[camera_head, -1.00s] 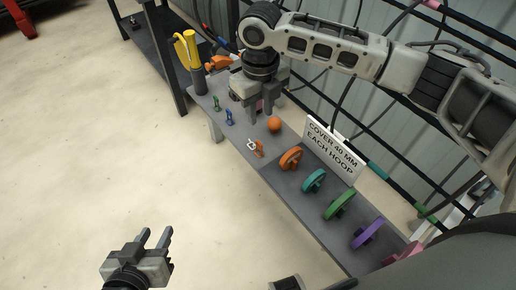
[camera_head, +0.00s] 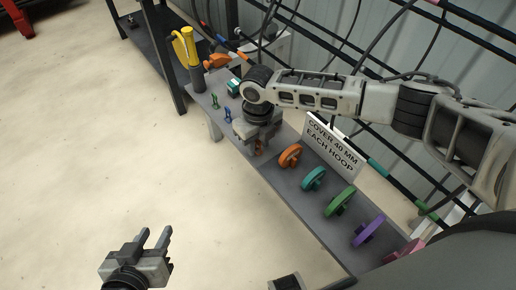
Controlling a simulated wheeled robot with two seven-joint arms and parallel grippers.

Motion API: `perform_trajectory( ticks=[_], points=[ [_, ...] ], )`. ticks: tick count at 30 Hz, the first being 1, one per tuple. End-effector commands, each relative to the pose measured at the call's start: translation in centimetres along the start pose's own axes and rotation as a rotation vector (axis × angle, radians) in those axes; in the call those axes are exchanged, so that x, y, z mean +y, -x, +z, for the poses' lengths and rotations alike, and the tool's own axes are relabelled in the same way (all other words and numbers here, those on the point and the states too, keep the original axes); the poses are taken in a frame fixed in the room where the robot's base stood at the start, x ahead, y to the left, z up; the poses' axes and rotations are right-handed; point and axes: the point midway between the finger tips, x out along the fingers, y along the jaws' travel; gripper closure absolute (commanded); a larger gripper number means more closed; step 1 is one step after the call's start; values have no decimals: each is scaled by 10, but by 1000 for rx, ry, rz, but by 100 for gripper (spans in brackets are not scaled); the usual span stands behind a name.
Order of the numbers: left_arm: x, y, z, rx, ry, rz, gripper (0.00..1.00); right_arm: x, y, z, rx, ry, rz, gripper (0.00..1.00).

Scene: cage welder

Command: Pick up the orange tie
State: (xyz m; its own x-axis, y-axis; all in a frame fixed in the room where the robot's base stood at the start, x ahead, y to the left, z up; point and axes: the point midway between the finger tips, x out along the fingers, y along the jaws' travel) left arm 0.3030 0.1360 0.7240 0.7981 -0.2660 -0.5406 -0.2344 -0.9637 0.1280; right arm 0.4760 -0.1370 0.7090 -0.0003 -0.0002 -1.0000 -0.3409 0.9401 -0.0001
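The small upright orange tie (camera_head: 259,148) stands on the grey bench and shows partly, right at the fingers of my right gripper (camera_head: 252,147). That gripper points down over it, and its body hides much of the spot. I cannot tell whether the fingers are apart or closed on the tie. A small green tie (camera_head: 215,101) and a blue one (camera_head: 228,115) stand further back on the bench. My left gripper (camera_head: 156,237) is open and empty over the floor at the lower left.
Orange (camera_head: 290,156), teal (camera_head: 314,179), green (camera_head: 339,202) and purple (camera_head: 369,230) rolls stand along the bench (camera_head: 322,240). A white sign (camera_head: 331,147) stands behind them. A yellow tool (camera_head: 186,48) and a green-and-white box (camera_head: 234,87) are at the far end.

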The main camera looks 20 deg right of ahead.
Motion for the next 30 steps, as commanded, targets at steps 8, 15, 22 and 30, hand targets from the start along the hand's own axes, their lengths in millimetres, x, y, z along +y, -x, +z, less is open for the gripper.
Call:
perform_trajectory(
  ticks=[8, 15, 22, 30],
  points=[
    [0, 0, 0, 1, 2, 0, 64, 0, 0, 0, 0, 1, 0, 97],
    [0, 0, -1, 1, 2, 0, 64, 0, 1, 0, 0, 0, 0, 100],
    [0, 0, -1, 3, 2, 0, 64, 0, 5, 0, -1, 0, 0, 100],
    [0, 1, -5, 6, 0, 0, 64, 2, 38, -2, -2, 4, 2, 100]
  ],
)
